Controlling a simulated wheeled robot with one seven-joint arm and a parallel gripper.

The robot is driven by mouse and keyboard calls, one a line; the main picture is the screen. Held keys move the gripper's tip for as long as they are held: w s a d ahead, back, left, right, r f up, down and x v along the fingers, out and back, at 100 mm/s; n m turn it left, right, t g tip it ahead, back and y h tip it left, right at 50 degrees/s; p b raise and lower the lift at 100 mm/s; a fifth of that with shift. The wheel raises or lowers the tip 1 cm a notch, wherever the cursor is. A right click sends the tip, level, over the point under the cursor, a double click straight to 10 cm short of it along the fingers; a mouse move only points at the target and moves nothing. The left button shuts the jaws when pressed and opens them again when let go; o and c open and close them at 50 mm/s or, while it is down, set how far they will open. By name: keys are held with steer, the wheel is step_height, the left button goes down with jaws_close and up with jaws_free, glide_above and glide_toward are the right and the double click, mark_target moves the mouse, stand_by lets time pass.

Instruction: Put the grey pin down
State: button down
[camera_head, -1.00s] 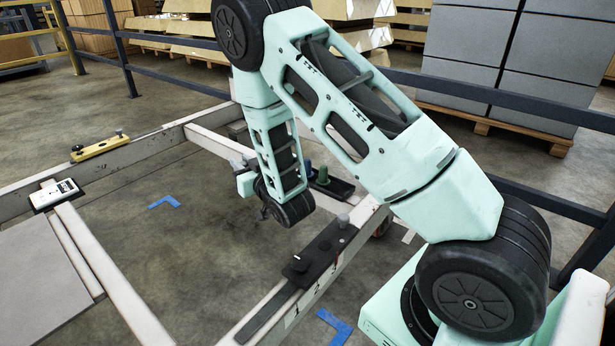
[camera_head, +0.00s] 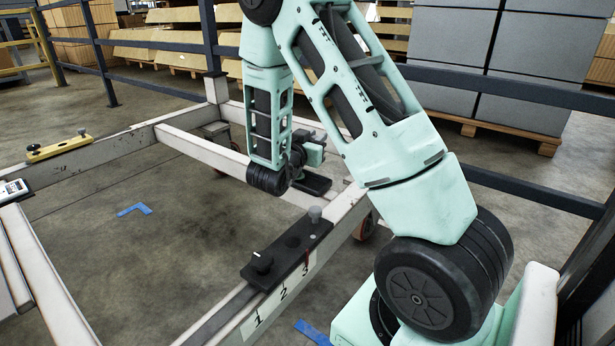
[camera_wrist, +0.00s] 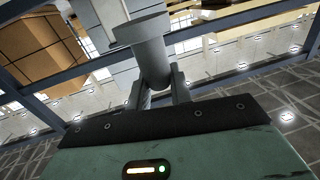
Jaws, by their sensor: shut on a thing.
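A grey pin with a wide flat head (camera_wrist: 146,45) is between the fingers of my gripper (camera_wrist: 158,90) in the wrist view. My gripper is shut on it. A black holder (camera_head: 276,259) lies on this rail, with the marks 1, 2 and 3 on the side below. A black knob-like pin (camera_head: 262,262) stands by mark 1, the middle place looks empty, and a grey pin-like piece (camera_head: 315,214) stands by mark 3.
A second dark tray (camera_head: 317,186) lies behind my wrist, partly hidden. A yellow bar (camera_head: 60,149) and a white device (camera_head: 12,190) lie on the left frame rails. A dark railing (camera_head: 510,90) runs behind.

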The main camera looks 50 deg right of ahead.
step_height(320, 180, down, 8)
steer(key=b, duration=0.4)
steer(key=shift+r, duration=0.1)
steer(key=shift+f, duration=0.2)
steer(key=c, duration=1.3)
jaws_free()
steer(key=shift+o, duration=0.2)
steer(key=shift+r, duration=0.15)
